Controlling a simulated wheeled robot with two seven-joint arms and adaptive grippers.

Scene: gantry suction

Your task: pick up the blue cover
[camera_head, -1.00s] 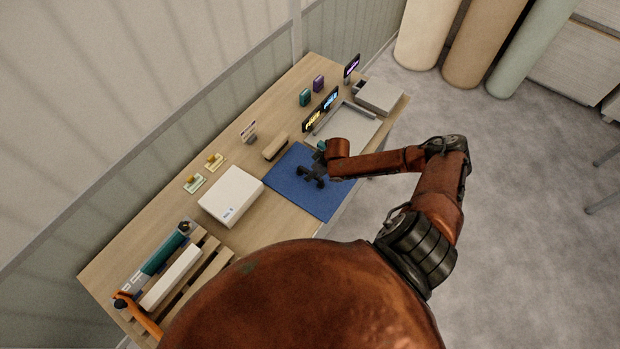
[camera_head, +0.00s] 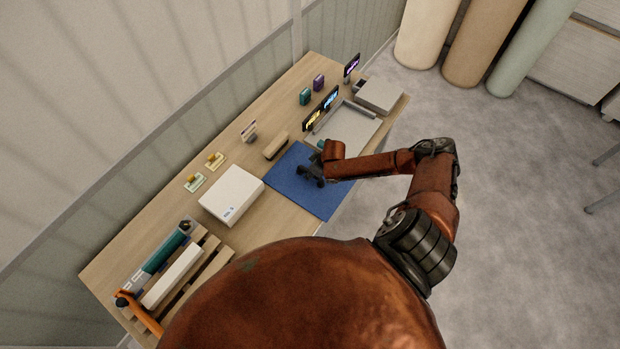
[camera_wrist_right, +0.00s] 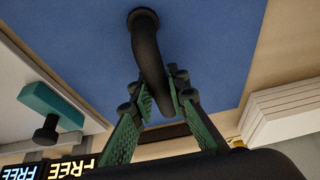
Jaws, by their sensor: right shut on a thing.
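The blue cover (camera_head: 298,197) is a flat blue square on the near side of the wooden table. It appears to lie flat there. In the right wrist view the blue cover (camera_wrist_right: 215,45) fills the upper middle, and a black curved handle (camera_wrist_right: 147,50) stands out from it. My right gripper (camera_head: 313,178) is over the cover's upper right part. In the wrist view its green-padded fingers (camera_wrist_right: 163,97) are closed around the handle from both sides. The far end of the handle is partly hidden between the fingers. My left gripper is not in view.
A white box (camera_head: 231,194) stands left of the cover. A grey tray (camera_head: 347,128) adjoins it at upper right, with lit signs (camera_head: 314,118) behind. A tan block (camera_head: 276,146) lies behind it. A slatted rack (camera_head: 202,262) is at the near left. Open floor lies right.

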